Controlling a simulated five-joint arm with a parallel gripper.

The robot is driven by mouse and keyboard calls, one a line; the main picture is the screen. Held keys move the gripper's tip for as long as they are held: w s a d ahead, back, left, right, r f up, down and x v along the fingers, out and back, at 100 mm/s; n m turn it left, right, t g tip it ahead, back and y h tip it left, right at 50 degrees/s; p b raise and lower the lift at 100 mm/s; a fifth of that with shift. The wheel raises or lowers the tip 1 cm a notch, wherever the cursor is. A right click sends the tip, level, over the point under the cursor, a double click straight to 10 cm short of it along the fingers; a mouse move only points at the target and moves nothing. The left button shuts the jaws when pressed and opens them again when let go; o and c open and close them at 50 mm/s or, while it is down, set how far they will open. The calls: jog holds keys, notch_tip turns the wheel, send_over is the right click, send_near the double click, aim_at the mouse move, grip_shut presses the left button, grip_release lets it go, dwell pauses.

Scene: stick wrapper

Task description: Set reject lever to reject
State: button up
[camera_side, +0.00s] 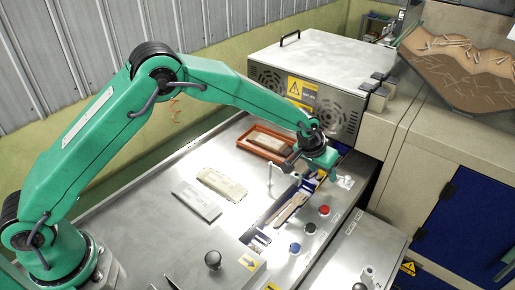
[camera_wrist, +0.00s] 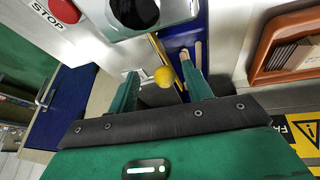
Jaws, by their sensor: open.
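A small round yellow knob (camera_wrist: 164,76), which looks like the reject lever's end, shows between my fingers in the wrist view.
Red (camera_side: 324,210), black (camera_side: 310,228) and blue (camera_side: 295,248) buttons line the panel beside the channel. An orange tray (camera_side: 251,147) and a grey vented housing (camera_side: 325,58) stand close behind my gripper. A thin upright post (camera_side: 269,178) stands left of the channel. Flat packs lie further left.

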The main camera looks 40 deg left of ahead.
jog(key=shift+r, duration=0.1)
jog(key=v, duration=0.7)
jog(key=shift+r, duration=0.3)
jog(key=shift+s+a, duration=0.1)
jog(key=c, duration=1)
jog(key=m, duration=0.3)
jog(key=shift+w+d+r, duration=0.25)
jog(key=shift+d+r, duration=0.1)
jog(key=shift+d, duration=0.05)
grip_shut()
jog(key=d+r+m+g+y, duration=0.1)
jog(key=r+m+g, duration=0.1)
jog(key=m, duration=1)
jog(key=d+r+m+g, duration=0.2)
jog(key=r+m, duration=0.3)
jog(key=m, duration=0.6)
jog(key=shift+s+d+r+m+y, duration=0.25)
jog(key=shift+s+d+m+y, duration=0.1)
jog(key=shift+s+m+y, duration=0.05)
